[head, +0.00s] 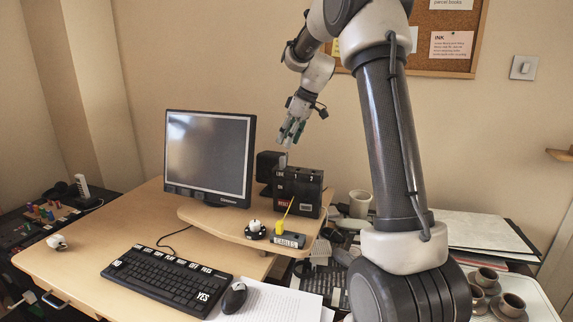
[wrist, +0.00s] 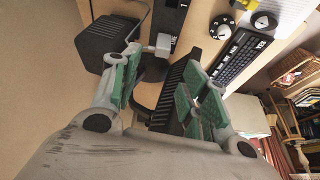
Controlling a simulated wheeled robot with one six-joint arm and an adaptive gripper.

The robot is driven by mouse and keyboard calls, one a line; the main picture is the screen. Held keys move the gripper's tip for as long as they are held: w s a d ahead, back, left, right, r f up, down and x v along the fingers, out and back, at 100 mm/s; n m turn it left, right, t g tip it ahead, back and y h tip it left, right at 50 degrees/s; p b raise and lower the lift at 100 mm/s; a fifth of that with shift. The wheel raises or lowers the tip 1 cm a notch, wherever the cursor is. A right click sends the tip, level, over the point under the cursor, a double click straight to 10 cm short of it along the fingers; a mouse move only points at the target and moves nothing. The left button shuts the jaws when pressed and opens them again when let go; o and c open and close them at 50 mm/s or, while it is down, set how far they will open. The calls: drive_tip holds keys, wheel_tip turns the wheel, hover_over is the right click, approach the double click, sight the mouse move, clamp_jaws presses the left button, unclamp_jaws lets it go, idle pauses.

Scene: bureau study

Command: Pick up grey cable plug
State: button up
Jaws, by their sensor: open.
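A small grey plug (wrist: 160,44) shows in the wrist view, upper middle, between the lines of my fingers and beyond their tips. In the head view a small grey piece, likely the same plug (head: 283,160), stands at the top left of the black switch box (head: 297,190). My gripper (head: 290,132) is above it, pointing down, open and empty. Its green-padded fingers (wrist: 165,75) are spread apart in the wrist view. I cannot tell whether the plug is seated in the box or resting on it.
A black speaker (wrist: 103,42) is close to the left finger. The monitor (head: 209,155) stands left of the box. A yellow plug (head: 280,227) lies at the cables holder (head: 288,240), beside a white knob on a black disc (head: 255,229). A keyboard (head: 168,281) lies in front.

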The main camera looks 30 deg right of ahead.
sight(283, 157)
drive_tip(key=shift+n, duration=0.6)
drive_tip(key=x, duration=0.8)
drive_tip(key=shift+s+d+f, duration=0.1)
drive_tip(key=shift+s, duration=0.2)
drive_tip(key=shift+c, duration=0.2)
drive_tip(key=c, duration=0.8)
